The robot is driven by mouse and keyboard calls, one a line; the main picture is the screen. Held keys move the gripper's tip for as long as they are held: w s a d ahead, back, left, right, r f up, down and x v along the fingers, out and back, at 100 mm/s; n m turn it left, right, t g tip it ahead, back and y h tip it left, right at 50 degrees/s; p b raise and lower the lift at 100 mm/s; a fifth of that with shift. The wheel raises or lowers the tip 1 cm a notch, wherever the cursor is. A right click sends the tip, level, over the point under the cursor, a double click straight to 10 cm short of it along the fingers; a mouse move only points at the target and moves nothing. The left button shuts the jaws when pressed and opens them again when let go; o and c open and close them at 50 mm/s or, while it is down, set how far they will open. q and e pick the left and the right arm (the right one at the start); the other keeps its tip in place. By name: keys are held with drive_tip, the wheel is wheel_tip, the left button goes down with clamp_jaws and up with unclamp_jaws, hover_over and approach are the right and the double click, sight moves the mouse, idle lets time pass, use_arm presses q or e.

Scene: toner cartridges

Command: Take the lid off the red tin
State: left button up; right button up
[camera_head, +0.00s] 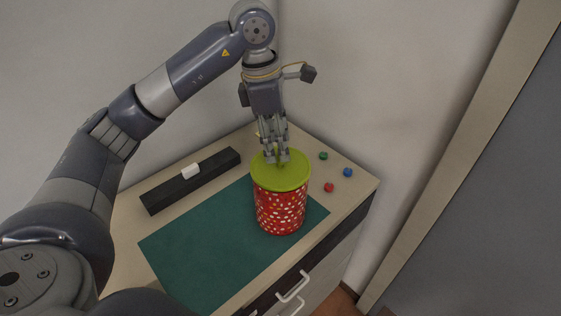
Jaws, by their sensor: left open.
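The red tin (281,211) with light spots stands upright on a green mat, near the mat's right end. Its yellow-green lid (288,181) sits on top of it. My left gripper (277,159) points down over the lid, with its fingertips at the lid's middle. The gripper is open; the fingers hide the lid's centre, where a small part of a green knob seems to show between them. I cannot tell whether the fingers touch it. My right gripper is not in view.
The green mat (200,250) covers much of the cabinet top (128,213). A black bar (160,198) with a white block (190,171) lies at the back left. Small green (323,156), blue (347,172) and red (328,187) pieces lie right of the tin. Walls stand close behind.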

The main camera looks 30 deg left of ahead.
sight(280, 162)
use_arm(q)
drive_tip(key=f, duration=0.1)
drive_tip(key=f+p, duration=0.1)
drive_tip(key=f, duration=0.1)
drive_tip(key=shift+s+d, duration=0.1)
drive_tip(key=shift+d, duration=0.25)
drive_tip(key=shift+f, duration=0.35)
drive_tip(key=shift+c, duration=0.6)
clamp_jaws()
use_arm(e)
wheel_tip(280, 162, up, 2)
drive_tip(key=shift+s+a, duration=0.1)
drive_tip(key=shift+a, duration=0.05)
use_arm(q)
drive_tip(key=shift+r, duration=0.1)
